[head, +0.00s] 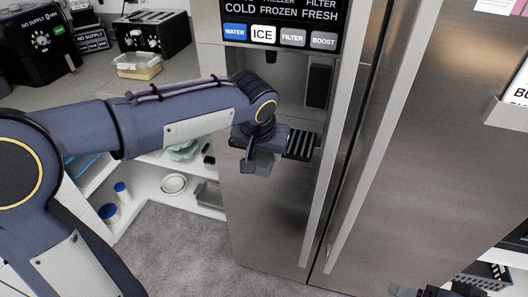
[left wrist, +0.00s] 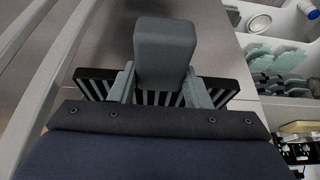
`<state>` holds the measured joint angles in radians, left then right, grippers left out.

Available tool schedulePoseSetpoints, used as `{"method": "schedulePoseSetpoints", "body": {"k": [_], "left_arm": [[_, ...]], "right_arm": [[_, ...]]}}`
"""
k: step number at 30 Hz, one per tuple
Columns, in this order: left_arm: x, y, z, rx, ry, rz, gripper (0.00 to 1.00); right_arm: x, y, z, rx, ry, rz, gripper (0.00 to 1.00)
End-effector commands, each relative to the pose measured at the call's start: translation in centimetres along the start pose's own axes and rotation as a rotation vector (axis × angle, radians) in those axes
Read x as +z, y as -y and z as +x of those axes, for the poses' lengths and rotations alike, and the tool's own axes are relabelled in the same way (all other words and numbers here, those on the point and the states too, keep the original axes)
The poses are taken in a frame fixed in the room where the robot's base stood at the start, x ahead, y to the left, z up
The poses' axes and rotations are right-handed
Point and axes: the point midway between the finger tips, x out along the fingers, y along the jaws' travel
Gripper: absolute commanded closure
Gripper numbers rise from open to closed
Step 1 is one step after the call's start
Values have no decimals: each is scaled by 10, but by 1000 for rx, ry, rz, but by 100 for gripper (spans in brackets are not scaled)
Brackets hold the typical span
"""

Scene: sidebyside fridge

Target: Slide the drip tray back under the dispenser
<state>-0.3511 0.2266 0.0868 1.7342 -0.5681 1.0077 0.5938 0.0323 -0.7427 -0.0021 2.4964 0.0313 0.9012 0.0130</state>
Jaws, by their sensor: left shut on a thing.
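The drip tray (head: 300,146) is a black slatted tray at the lower edge of the dispenser (head: 318,86) in the fridge's left door. In the left wrist view, its slats (left wrist: 92,84) show on both sides of my grey fingers. My left gripper (head: 262,158) is shut on the tray's front part; it also shows in the left wrist view (left wrist: 164,92). My gripper hides the middle of the tray, and how far it sits inside the recess is hard to tell. My right gripper (head: 428,291) is only partly in view at the bottom right, away from the tray.
Long vertical door handles (head: 340,130) stand right of the dispenser. The label panel (head: 280,37) is above it. A counter (head: 60,95) with black appliances and a small food container (head: 139,65) lies left. Open shelves (head: 150,185) hold dishes below. The grey floor in front is clear.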

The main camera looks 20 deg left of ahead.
Motion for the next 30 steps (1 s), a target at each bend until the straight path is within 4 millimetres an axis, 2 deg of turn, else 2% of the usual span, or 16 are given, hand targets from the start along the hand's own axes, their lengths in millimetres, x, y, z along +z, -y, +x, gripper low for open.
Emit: {"method": "schedulePoseSetpoints", "body": {"k": [30], "left_arm": [[-24,0,9,0,-1,-1,85]], "right_arm": [[-4,4,-8,0,0,0,26]]}}
